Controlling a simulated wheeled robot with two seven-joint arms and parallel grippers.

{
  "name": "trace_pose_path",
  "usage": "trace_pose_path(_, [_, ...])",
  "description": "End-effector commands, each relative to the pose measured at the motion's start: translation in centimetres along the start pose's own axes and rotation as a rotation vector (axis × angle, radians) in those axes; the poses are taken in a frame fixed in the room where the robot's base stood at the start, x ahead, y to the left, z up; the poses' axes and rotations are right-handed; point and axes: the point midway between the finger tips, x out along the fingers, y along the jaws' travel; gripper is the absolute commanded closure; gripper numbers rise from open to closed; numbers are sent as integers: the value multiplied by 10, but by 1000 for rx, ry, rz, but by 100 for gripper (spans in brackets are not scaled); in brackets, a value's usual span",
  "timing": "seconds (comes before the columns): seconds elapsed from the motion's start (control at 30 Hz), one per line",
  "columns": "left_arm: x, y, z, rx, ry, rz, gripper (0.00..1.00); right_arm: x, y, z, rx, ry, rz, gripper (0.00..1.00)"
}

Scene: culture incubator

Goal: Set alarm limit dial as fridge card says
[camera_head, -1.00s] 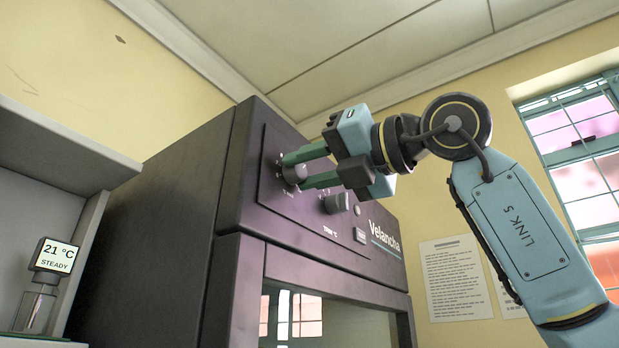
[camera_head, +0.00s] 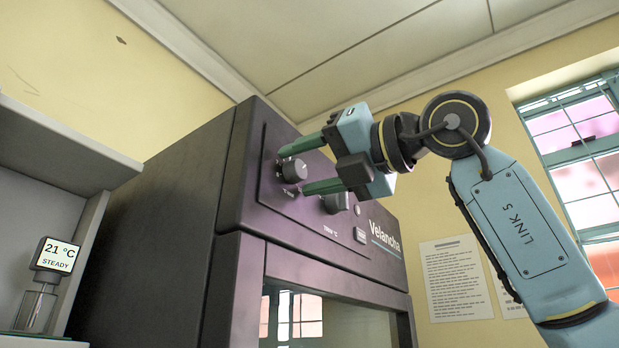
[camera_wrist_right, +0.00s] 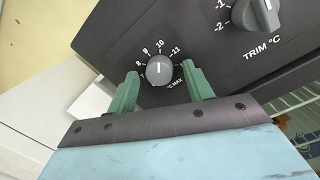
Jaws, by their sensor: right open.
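The alarm limit dial, a round grey knob (camera_head: 294,170), sits on the incubator's dark front panel. In the right wrist view the dial (camera_wrist_right: 160,70) has marks around it, with 8, 9, 10 and 11 readable and "°C MAX" below; its pointer line points up, near 10. My right gripper (camera_head: 305,167) is open, with green fingers on either side of the dial and gaps between them and the knob. It also shows in the wrist view (camera_wrist_right: 160,92). The fridge card cannot be identified. My left gripper is not in view.
A second knob, the trim dial (camera_head: 335,203), is close to the lower finger; it also shows in the wrist view (camera_wrist_right: 262,14). A small display (camera_head: 56,255) reads 21 °C STEADY at left. A printed sheet (camera_head: 455,280) hangs on the wall, its text unreadable.

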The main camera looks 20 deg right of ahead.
Motion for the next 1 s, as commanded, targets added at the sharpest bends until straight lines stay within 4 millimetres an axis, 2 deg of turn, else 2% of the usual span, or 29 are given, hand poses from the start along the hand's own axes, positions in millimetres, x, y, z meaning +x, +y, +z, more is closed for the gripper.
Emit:
trace_pose_path(0.13, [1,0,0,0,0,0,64,-3,0,0,0,-1,0,49])
trace_pose_path(0.23, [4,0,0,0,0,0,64,-13,-1,0,0,-2,0,49])
trace_pose_path(0.7, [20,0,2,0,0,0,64,-111,-1,0,-1,-4,0,49])
trace_pose_path(0.83, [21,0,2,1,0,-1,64,-126,0,0,-1,-1,-1,49])
trace_pose_path(1.0, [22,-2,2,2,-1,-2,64,-134,0,0,0,-1,0,49])
